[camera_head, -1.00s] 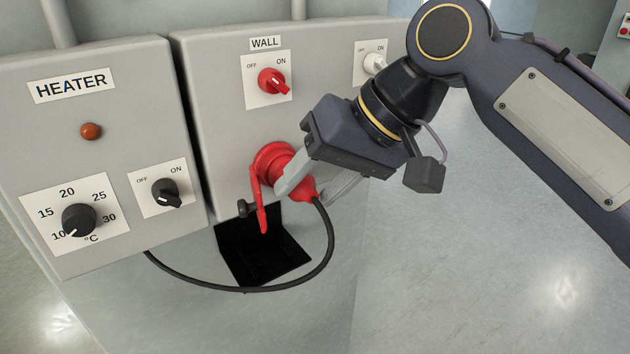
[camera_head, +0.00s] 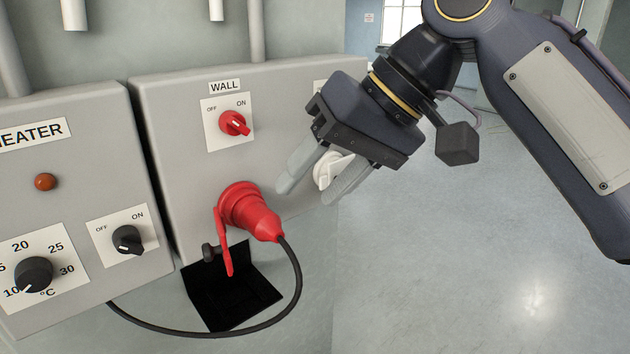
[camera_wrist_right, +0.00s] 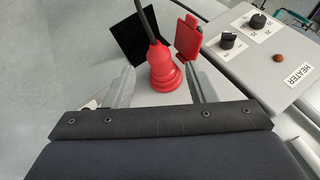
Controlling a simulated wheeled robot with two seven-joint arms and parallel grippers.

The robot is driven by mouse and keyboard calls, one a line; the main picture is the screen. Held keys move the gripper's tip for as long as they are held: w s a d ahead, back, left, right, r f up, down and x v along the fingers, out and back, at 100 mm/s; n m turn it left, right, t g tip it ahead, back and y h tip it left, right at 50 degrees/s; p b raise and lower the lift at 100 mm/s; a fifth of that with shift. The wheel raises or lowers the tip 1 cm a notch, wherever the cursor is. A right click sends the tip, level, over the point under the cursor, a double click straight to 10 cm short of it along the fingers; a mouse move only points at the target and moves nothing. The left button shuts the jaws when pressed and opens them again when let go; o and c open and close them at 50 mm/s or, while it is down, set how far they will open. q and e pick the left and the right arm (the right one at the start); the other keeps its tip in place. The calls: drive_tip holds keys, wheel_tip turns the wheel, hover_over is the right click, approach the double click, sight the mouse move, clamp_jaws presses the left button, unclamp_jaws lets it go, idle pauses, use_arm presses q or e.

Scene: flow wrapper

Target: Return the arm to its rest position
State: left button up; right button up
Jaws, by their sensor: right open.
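My right gripper (camera_head: 318,182) is open and empty, in front of the wall box's right part. Its two grey fingers are apart, and a white socket or knob shows behind them. The red plug (camera_head: 262,222) sits in the red socket (camera_head: 238,200) on the wall box, down and left of the gripper and apart from it. In the right wrist view the red plug (camera_wrist_right: 160,62) shows beyond and between the open fingers (camera_wrist_right: 160,85). The red socket cover (camera_head: 225,245) hangs open beside it. My left gripper is in neither view.
The wall box (camera_head: 180,110) carries a red WALL switch (camera_head: 234,123). The heater box (camera_head: 80,185) stands at the left with its dials. A black cable (camera_head: 296,285) loops from the plug past a black plate (camera_head: 225,305). Open floor (camera_head: 470,270) lies to the right.

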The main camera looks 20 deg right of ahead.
drive_tip(key=s+d+f+m+h, duration=0.1)
drive_tip(key=s+d+f, duration=0.1)
drive_tip(key=f, duration=0.9)
drive_tip(key=s+d+f+m+t+h, duration=0.1)
drive_tip(key=s+f, duration=0.3)
drive_tip(key=f, duration=0.7)
drive_tip(key=s+d+f+t+b, duration=0.1)
drive_tip(key=s+d+f, duration=0.2)
drive_tip(key=f, duration=0.9)
drive_tip(key=shift+s+d+m+h, duration=0.15)
drive_tip(key=shift+d+m+h, duration=0.25)
drive_tip(key=shift+d, duration=0.05)
drive_tip(key=shift+c, duration=0.3)
